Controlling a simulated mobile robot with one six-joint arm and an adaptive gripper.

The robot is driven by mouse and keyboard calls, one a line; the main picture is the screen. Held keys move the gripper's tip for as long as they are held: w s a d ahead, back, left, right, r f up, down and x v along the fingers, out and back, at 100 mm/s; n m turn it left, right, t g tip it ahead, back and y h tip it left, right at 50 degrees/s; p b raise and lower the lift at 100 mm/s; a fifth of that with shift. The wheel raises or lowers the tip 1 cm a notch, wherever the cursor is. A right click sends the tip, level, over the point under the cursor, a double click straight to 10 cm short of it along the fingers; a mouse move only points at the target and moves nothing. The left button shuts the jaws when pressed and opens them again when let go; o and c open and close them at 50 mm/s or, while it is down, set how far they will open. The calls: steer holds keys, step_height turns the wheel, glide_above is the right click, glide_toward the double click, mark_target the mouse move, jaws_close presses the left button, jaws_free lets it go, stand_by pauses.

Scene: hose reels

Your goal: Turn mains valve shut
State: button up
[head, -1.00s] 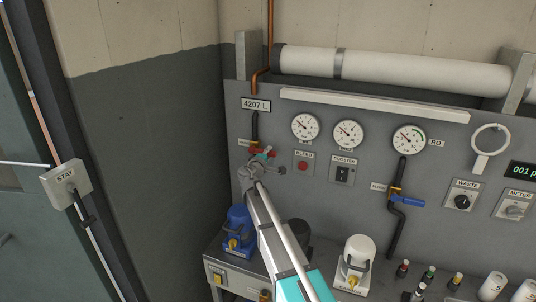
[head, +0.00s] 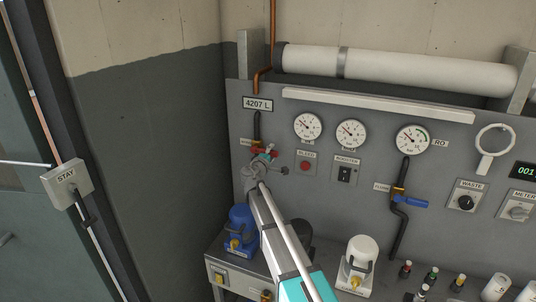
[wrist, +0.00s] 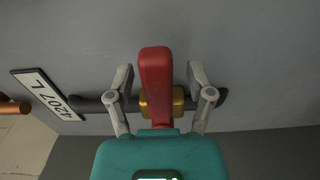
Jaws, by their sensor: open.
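The mains valve has a red lever (head: 273,154) on a dark pipe at the left of the grey panel. In the wrist view the red lever (wrist: 156,85) lies crosswise to the pipe, over a brass body (wrist: 178,100). My gripper (wrist: 160,75) is open, one finger on each side of the lever, with gaps showing between fingers and lever. In the head view my gripper (head: 264,160) is at the valve and partly covers it, and its fingers are hard to make out.
A plate reading 4207 L (head: 258,104) is above the valve. Gauges (head: 351,133), a booster switch (head: 344,174) and a second valve with a blue lever (head: 410,202) are to the right. A blue pump (head: 240,222) stands below, and a dark wall is close on the left.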

steer(key=shift+s, duration=0.1)
steer(key=v, duration=1.2)
steer(key=shift+d, duration=0.15)
steer(key=s+d+f+m+g, duration=0.85)
steer(key=s+d+f, duration=0.3)
steer(key=d, duration=0.25)
steer(key=s+f+m+g+y, duration=0.2)
steer(key=s+f+g+y, duration=0.1)
steer(key=s, duration=0.6)
steer(key=s+a+f+m+g+y, duration=0.1)
steer(key=s+f+g+y, duration=0.3)
steer(key=s, duration=0.6)
steer(key=shift+m+y, duration=0.45)
steer(key=shift+y, duration=0.15)
